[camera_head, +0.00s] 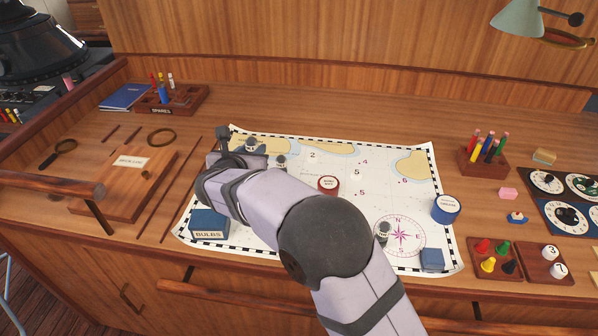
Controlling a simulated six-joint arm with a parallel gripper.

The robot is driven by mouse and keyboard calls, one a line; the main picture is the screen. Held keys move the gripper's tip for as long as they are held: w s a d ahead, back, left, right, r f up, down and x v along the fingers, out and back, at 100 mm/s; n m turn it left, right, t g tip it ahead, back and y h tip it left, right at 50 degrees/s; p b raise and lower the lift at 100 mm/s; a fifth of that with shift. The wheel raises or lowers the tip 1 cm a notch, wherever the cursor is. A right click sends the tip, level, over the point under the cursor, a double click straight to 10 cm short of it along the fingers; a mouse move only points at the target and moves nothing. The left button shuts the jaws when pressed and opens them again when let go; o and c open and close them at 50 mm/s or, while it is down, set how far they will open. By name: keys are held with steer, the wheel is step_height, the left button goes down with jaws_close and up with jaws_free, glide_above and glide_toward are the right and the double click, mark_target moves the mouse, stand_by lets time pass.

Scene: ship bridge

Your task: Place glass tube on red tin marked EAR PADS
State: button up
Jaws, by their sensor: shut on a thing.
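A small round red tin (328,185) with a pale lid label stands upright on the chart, right of my arm; its lettering is too small to read. My gripper (226,142) is at the chart's back left corner, partly hidden behind my own wrist. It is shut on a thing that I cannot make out. It is well to the left of the red tin and apart from it. I cannot pick out a glass tube anywhere in the view; it may be hidden by my gripper or wrist.
Small weights (280,162) lie on the chart (330,150). A blue BULBS box (209,225) stands close to my wrist. A round blue tin (445,208) and a small blue box (432,260) stand right. A pen block (483,160) is at the back right.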

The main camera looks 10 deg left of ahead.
steer(key=w+d+r+m+h+p, duration=0.1)
steer(key=w+d+r+h, duration=0.15)
steer(key=d, duration=0.35)
steer(key=w+d+r+m+h, duration=0.1)
steer(key=w+d+m, duration=0.15)
steer(key=d, duration=0.25)
steer(key=s+d+m+g+h, duration=0.2)
steer(key=s+d+m+h, duration=0.15)
steer(key=d, duration=0.55)
steer(key=shift+h, duration=0.3)
steer(key=shift+w+f+p, duration=0.15)
steer(key=shift+f+p, duration=0.3)
steer(key=shift+f, duration=1.1)
steer(key=shift+w+f+p, duration=0.2)
steer(key=shift+f+p, duration=0.2)
steer(key=shift+f, duration=1.15)
steer(key=shift+w+f+p, duration=0.15)
steer(key=shift+f+p, duration=0.3)
steer(key=shift+f, duration=1.1)
steer(key=shift+f, duration=0.1)
steer(key=shift+f, duration=0.15)
steer(key=o, duration=1)
